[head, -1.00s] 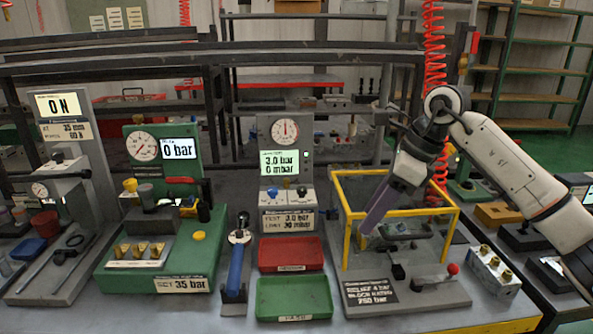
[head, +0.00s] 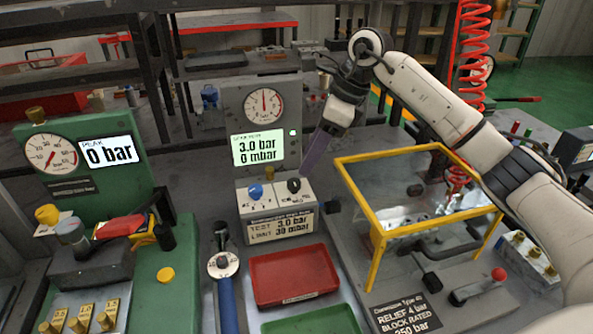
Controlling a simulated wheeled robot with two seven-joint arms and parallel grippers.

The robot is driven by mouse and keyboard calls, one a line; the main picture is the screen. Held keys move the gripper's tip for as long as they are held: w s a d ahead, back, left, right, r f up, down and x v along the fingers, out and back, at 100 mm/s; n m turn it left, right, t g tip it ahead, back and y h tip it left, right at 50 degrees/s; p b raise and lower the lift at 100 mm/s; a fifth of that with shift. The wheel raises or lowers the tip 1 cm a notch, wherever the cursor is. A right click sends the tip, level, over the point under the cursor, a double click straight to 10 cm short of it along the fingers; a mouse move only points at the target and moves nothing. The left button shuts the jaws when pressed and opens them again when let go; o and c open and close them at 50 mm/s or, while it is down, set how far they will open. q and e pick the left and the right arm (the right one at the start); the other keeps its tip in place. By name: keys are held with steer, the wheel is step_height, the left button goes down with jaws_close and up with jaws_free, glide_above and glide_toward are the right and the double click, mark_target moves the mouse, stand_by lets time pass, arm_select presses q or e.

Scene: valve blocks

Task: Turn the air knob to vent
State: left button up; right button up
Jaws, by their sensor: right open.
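A grey tester (head: 226,115) stands in the middle, with a round gauge (head: 264,104) and a lit display (head: 257,149) reading 3.0 bar and 0 mbar. On the box at its foot are a blue knob (head: 255,191) on the left and a black knob (head: 293,185) on the right. Their small labels are too blurred to read, so I cannot tell which is the air knob. My right gripper (head: 306,170), with long purple fingers, points down just right of and above the black knob. It is open and empty; contact with the knob cannot be made out. My left gripper is out of view.
A yellow frame (head: 374,262) stands close on the right, under my right arm. A red tray (head: 292,279) and a green tray (head: 312,322) lie in front of the tester. A blue-handled tool (head: 227,302) and a green pump station (head: 167,300) are on the left.

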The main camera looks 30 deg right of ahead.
mark_target(295, 181)
steer(key=x, duration=0.6)
steer(key=shift+w+f, duration=0.15)
steer(key=shift+f, duration=0.25)
steer(key=c, duration=1.1)
